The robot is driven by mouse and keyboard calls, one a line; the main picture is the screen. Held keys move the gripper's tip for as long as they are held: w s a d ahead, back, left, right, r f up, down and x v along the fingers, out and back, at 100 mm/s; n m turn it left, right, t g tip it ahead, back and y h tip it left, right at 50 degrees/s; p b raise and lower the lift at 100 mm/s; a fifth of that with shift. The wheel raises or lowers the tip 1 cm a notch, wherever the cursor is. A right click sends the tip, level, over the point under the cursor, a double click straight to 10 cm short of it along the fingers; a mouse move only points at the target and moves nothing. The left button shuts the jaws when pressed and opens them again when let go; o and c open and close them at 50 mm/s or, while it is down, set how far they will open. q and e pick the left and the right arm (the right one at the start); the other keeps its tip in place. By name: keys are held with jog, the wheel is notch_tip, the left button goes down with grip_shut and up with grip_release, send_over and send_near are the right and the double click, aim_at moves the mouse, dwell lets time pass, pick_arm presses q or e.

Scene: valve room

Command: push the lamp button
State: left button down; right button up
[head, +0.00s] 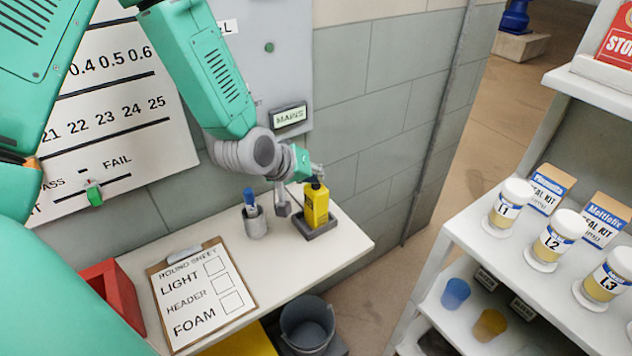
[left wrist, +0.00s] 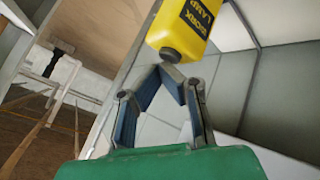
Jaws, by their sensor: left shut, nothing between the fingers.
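The yellow work lamp (head: 317,207) stands upright on a dark base on the bench, at its right end. In the left wrist view the lamp (left wrist: 187,22) comes in from the top with its lettering tilted, and a dark round cap (left wrist: 170,55), perhaps the button, is at its near end. My left gripper (head: 317,171) is just above the top of the lamp. In the wrist view its fingertips (left wrist: 164,70) meet, shut and empty, close to the dark cap. I cannot tell whether they touch it. My right gripper is not in view.
A grey cup with a blue marker (head: 256,222) stands left of the lamp. A clipboard (head: 203,295) and a red bin (head: 115,290) are further left on the bench. A wall panel (head: 290,117) is behind my arm. A shelf with jars (head: 508,208) is at right.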

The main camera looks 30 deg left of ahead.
aim_at(315, 185)
pick_arm(q)
jog(key=shift+d+r, duration=0.1)
jog(key=shift+r, duration=0.3)
notch_tip(315, 185, up, 6)
jog(key=p, duration=0.5)
jog(key=shift+r+p, duration=0.1)
jog(key=shift+p, duration=0.25)
jog(key=shift+s, duration=0.1)
